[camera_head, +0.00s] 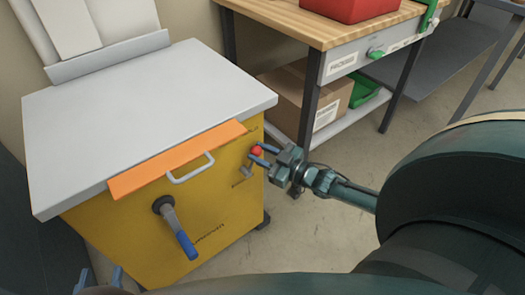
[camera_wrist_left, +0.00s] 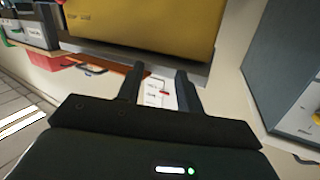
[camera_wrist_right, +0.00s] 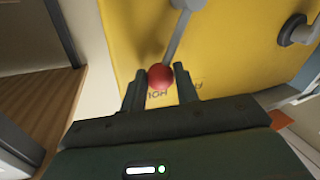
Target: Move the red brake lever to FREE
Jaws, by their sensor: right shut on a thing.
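The brake lever is a grey rod with a red ball knob (camera_head: 257,151) on the front of the yellow machine (camera_head: 222,210), near its right edge. My right gripper (camera_head: 263,155) comes in from the right and is shut on the red knob. In the right wrist view the knob (camera_wrist_right: 160,77) sits between the fingertips, and the grey rod (camera_wrist_right: 178,35) runs up from it. Dark lettering on the yellow panel beside the knob is partly hidden; I cannot read it whole. My left gripper (camera_head: 101,281) is low at the left, open and empty, apart from the machine.
A crank (camera_head: 180,232) with a blue grip sticks out of the machine's front. An orange strip (camera_head: 175,163) with a grey handle lies along the top edge. A wooden workbench (camera_head: 320,25) with a red bin stands behind at right, a cardboard box (camera_head: 320,98) beneath it.

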